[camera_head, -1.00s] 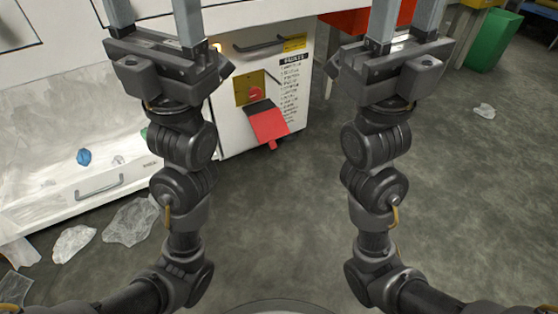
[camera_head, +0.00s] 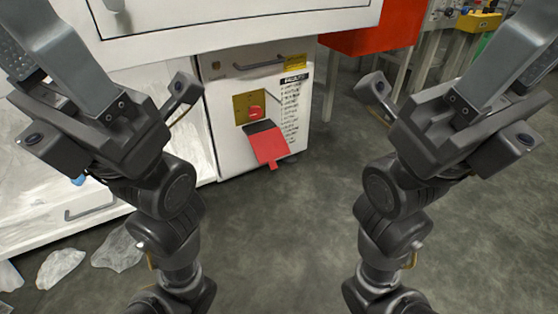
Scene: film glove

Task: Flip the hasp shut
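The red hasp flap (camera_head: 269,147) hangs open on the front of a white cabinet (camera_head: 231,146). It is hinged along a dark strip at its top and tilts outward and down. Above it is a yellow plate (camera_head: 246,105) with a round red staple or knob (camera_head: 256,112). My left gripper is at the upper left and my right gripper at the upper right. Both are raised and well apart from the hasp.
A grey handle (camera_head: 259,64) and a labelled strip are on the cabinet. An open white drawer or bin (camera_head: 40,215) is at left, with crumpled plastic (camera_head: 61,267) on the floor. A red box (camera_head: 378,30) stands at upper right. The grey floor in front is clear.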

